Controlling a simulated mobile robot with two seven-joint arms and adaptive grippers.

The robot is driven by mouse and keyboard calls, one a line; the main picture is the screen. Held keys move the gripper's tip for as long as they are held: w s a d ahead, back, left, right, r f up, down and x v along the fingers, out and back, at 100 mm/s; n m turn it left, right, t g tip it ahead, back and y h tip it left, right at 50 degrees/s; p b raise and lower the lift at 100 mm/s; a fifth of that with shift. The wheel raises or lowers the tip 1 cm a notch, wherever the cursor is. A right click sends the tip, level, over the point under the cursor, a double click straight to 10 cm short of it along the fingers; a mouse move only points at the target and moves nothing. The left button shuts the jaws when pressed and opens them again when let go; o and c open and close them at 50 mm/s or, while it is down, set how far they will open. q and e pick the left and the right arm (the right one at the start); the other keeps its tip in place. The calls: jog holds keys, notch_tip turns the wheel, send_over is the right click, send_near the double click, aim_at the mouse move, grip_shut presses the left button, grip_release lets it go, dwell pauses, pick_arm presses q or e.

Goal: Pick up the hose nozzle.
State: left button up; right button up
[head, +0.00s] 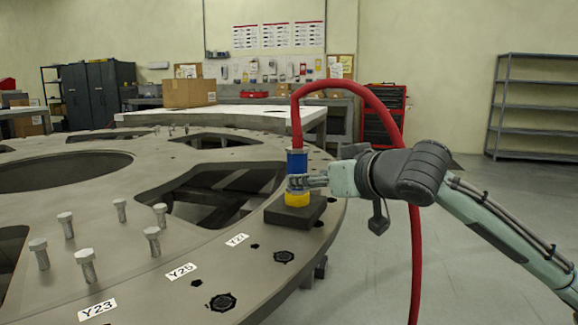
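The hose nozzle (297,163) is a short upright cylinder, blue on top and yellow below. It stands at the dark square block (294,212) on the plate's right edge. A red hose (367,91) rises from its top, arches over my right arm and hangs down behind it. My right gripper (296,183) reaches in from the right, with its fingers at the nozzle's middle, covering part of it. I cannot tell whether the fingers press on it, as the far side is hidden. My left gripper is not in view.
The large grey turret plate (209,246) has wide cut-outs and several upright bolts (86,264) at the left. Labels such as Y23 (97,309) lie along its rim. A white-topped table (230,115) stands behind. The floor at the right is open, up to a grey shelf rack (543,112).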

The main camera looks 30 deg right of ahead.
aim_at(297, 170)
jog(key=shift+x, duration=0.85)
jog(key=x, duration=0.2)
jog(key=p+x, duration=0.1)
jog(key=x, duration=0.1)
jog(key=shift+w+r, duration=0.1)
jog(key=shift+r, duration=0.15)
jog(key=shift+w+f, duration=0.15)
jog(key=shift+w, duration=0.1)
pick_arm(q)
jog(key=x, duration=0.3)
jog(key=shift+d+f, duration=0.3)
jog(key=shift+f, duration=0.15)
pick_arm(e)
grip_shut()
